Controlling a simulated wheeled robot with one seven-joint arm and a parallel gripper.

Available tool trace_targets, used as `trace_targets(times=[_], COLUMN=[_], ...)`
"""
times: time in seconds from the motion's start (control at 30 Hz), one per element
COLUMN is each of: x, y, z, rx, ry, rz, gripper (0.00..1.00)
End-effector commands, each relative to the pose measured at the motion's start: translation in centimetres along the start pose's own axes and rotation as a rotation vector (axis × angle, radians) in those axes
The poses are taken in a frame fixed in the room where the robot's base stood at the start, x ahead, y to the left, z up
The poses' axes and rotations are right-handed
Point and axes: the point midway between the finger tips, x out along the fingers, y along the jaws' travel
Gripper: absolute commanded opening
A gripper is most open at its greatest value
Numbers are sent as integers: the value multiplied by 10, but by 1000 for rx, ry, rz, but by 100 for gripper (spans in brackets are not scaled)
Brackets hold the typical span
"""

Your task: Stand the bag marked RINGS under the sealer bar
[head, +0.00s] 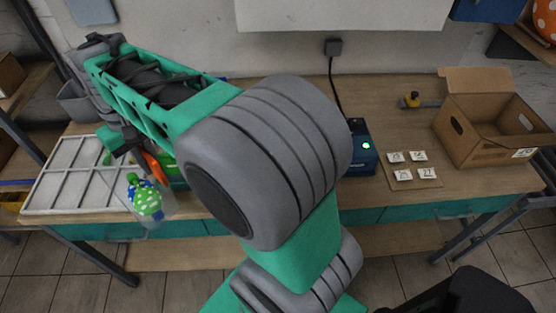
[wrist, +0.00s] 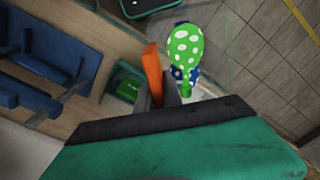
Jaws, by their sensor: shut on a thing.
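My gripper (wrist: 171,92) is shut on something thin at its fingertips. In the head view my gripper (head: 138,165) hangs at the left, over the bench's front edge. Just beyond the fingers are a green balloon with white dots (head: 148,203) and a blue dotted one. A faint clear outline around them looks like a bag (head: 152,217). The green balloon shows in the wrist view too (wrist: 184,50). No RINGS mark is readable. An orange piece (wrist: 153,72) stands beside the fingers. A blue device with a green light (head: 363,145), partly behind my arm, may be the sealer; its bar is not visible.
A white divided tray (head: 35,196) lies at the bench's left. A board with several small cards (head: 411,180) and an open cardboard box (head: 485,150) are at the right. My arm hides the bench's middle. Blue structures (wrist: 55,60) stand at left in the wrist view.

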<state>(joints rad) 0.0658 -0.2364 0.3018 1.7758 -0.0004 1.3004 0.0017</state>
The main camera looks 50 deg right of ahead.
Motion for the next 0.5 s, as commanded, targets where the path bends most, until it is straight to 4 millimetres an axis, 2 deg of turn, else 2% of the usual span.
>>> trace_targets(times=[0.3,0.5], x=[-15,-20], y=[87,133], z=[19,40], rx=[236,396], ry=[0,0], rz=[0,0], gripper=[0,0])
